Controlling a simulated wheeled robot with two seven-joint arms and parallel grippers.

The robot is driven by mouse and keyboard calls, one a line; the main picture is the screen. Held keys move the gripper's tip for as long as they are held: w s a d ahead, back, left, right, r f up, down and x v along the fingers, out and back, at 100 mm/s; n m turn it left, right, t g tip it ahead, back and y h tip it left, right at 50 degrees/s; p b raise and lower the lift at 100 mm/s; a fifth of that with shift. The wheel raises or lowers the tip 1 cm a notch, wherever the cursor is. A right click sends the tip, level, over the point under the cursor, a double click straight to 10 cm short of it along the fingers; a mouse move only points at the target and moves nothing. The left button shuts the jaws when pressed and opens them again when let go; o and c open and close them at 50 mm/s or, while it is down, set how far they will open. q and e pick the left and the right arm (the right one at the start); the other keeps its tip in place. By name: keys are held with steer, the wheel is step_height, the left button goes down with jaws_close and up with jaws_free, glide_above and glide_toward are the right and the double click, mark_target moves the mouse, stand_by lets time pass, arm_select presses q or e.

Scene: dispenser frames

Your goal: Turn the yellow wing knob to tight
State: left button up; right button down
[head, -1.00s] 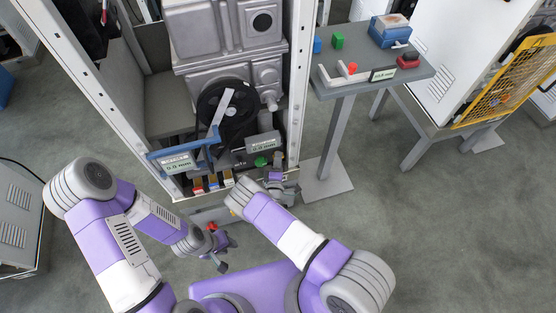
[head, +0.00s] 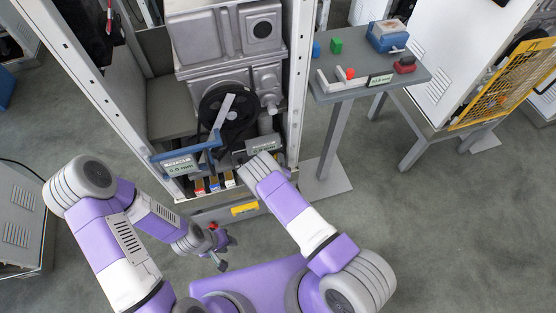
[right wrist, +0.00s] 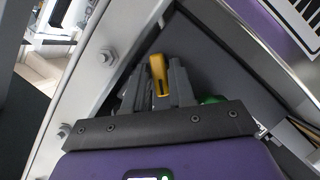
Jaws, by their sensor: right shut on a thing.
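The yellow wing knob (right wrist: 158,68) shows in the right wrist view as a small upright yellow piece. My right gripper (right wrist: 160,88) is shut on it, its grey fingers on either side. In the head view my right wrist covers the knob and the fingertips, at the lower right of the open cabinet. My left gripper (head: 222,250) hangs apart from the cabinet at the lower middle, its dark fingers spread and seemingly empty.
A white cabinet post (head: 298,90) stands right of the work spot. A green part (right wrist: 212,100) lies beside my right fingers. A grey side table (head: 350,90) stands right.

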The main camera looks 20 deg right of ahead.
steer(key=m+y, duration=0.1)
steer(key=m+p, duration=0.1)
steer(key=m, duration=0.1)
steer(key=shift+d+r+g+y, duration=0.1)
steer(key=shift+d+g+y, duration=0.1)
steer(key=shift+g+y, duration=0.2)
steer(key=m+y, duration=0.2)
steer(key=m, duration=0.1)
steer(key=shift+m, duration=0.3)
stand_by(0.4)
steer(key=c, duration=1.1)
jaws_free()
steer(key=shift+s, duration=0.1)
